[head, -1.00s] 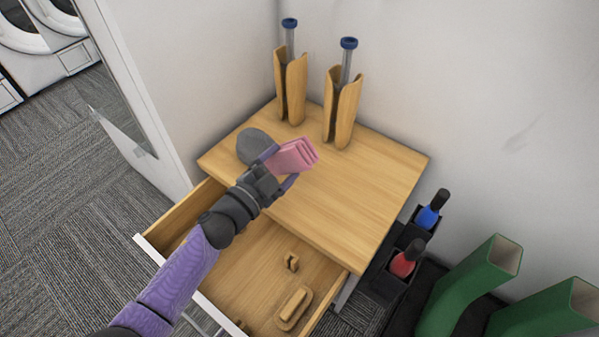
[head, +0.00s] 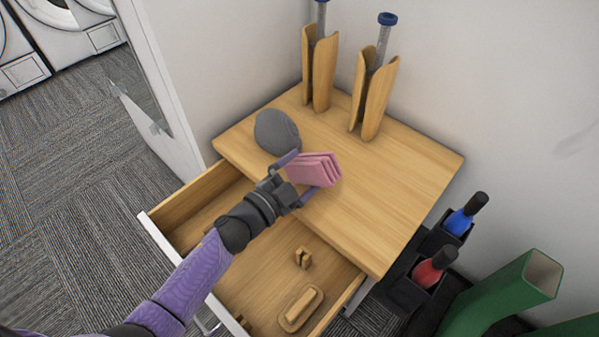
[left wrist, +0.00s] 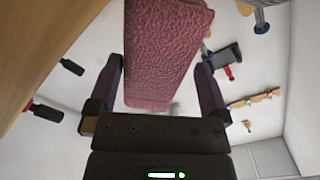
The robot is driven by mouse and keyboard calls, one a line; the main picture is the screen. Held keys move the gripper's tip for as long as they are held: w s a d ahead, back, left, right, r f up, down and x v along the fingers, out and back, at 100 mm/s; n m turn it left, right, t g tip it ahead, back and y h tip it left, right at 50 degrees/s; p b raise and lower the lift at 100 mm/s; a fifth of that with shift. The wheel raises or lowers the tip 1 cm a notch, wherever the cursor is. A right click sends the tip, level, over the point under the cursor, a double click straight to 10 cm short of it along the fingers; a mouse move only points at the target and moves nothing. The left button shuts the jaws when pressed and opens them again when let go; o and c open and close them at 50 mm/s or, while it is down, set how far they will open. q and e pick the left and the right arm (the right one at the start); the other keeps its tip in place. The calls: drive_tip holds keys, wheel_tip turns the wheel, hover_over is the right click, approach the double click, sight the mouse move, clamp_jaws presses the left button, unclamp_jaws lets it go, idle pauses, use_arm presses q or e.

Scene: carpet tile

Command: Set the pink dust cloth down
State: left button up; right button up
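The pink dust cloth (head: 314,169) is a folded block on the wooden cabinet top, near its front left edge. My left gripper (head: 298,178) is at the cloth, with one finger on each side of it. In the left wrist view the pink cloth (left wrist: 165,50) lies between the spread fingers (left wrist: 158,82); a gap shows beside the right finger, and the left finger is close to the cloth. The gripper looks open. The cloth's underside is hidden, so its contact with the top is not clearly seen. My right gripper is not in view.
A grey rounded object (head: 277,132) sits just behind the cloth. Two wooden holders (head: 320,70) with blue-capped tubes stand at the back. The drawer (head: 190,207) below is open with small wooden pieces inside. The cabinet top (head: 400,190) is clear to the right.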

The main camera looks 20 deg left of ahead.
use_arm(q)
drive_tip(key=shift+r, duration=0.15)
drive_tip(key=shift+s+a+r+p, duration=0.1)
drive_tip(key=shift+s+r+p, duration=0.05)
drive_tip(key=shift+s+p, duration=0.2)
drive_tip(key=p+v, duration=0.3)
drive_tip(key=v, duration=0.8)
drive_tip(key=shift+p, duration=0.3)
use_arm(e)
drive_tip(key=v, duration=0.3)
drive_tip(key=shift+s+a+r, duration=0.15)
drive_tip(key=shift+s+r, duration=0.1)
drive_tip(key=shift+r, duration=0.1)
